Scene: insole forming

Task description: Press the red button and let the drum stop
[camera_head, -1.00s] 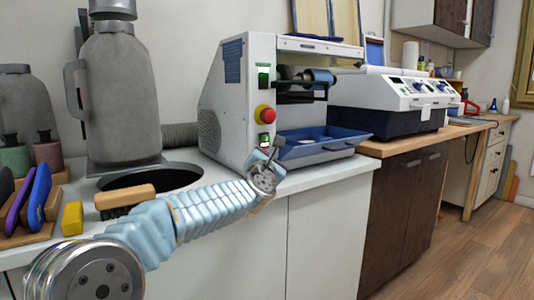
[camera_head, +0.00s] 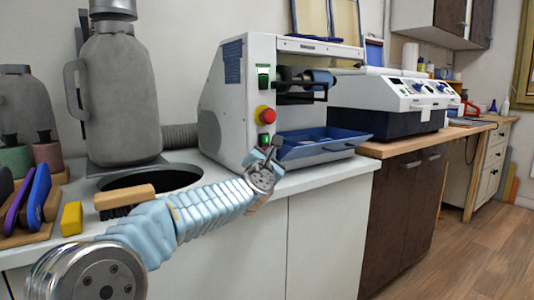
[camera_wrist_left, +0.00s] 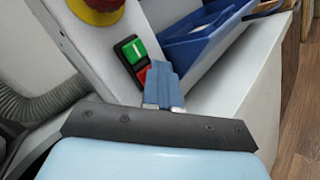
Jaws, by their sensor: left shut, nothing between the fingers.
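The white grinding machine (camera_head: 235,100) stands on the counter with its drum (camera_head: 320,78) in the upper opening. I cannot tell whether the drum is turning. A red mushroom button (camera_head: 266,115) on a yellow base sits on the front panel; its edge shows in the left wrist view (camera_wrist_left: 103,4). Below it is a switch with a green half (camera_wrist_left: 134,50) and a red half (camera_wrist_left: 143,75). My left gripper (camera_head: 273,152) is shut and empty; its tips (camera_wrist_left: 160,70) are right by the red half and partly hide it. Contact cannot be told. My right gripper is not in view.
A blue tray (camera_head: 318,152) juts from the machine, close right of my left gripper. A grey hose (camera_wrist_left: 45,103) runs at the left. A wooden brush (camera_head: 125,196) and a yellow block (camera_head: 71,219) lie on the counter near my left arm.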

